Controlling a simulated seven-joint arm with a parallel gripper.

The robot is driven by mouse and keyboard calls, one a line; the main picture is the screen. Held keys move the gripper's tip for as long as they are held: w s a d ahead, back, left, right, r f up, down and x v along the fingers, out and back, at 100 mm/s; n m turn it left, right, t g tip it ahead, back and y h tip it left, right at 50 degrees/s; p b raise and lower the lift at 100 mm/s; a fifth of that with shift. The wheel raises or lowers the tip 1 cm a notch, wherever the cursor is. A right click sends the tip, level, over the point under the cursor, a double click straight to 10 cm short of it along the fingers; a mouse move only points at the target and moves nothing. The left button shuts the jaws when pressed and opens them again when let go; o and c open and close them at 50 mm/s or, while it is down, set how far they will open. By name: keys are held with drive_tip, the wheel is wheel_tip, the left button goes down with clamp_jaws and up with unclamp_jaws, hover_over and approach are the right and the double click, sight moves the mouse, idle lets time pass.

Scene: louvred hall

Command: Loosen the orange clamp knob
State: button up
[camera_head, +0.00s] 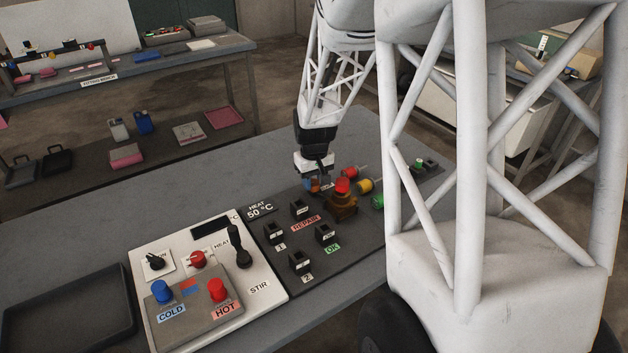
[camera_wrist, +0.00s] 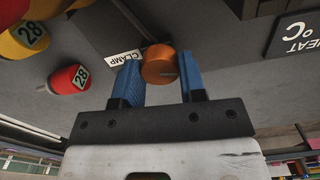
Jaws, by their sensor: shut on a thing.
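The orange clamp knob (camera_wrist: 160,66) is a short round cylinder in the wrist view, beside a white CLAMP label (camera_wrist: 124,57). My gripper (camera_wrist: 158,75) has its two blue fingers on either side of the knob and is shut on it. In the head view my gripper (camera_head: 315,180) points down at the far part of the dark panel (camera_head: 290,222). There the knob is mostly hidden by the fingers and is hard to make out.
A brown fitting with a red top (camera_head: 342,198) stands close to my gripper. Red, yellow and green numbered pieces lie to its right. Black sockets sit nearer on the panel. A white control box (camera_head: 262,305) and a dark tray (camera_head: 70,310) are at the left.

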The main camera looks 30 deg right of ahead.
sight(314, 182)
drive_tip(key=n, duration=0.4)
drive_tip(key=shift+n, duration=0.3)
drive_tip(key=n, duration=0.4)
drive_tip(key=shift+n, duration=0.3)
drive_tip(key=o, duration=0.9)
drive_tip(key=shift+r, duration=0.15)
drive_tip(key=shift+r, duration=3.8)
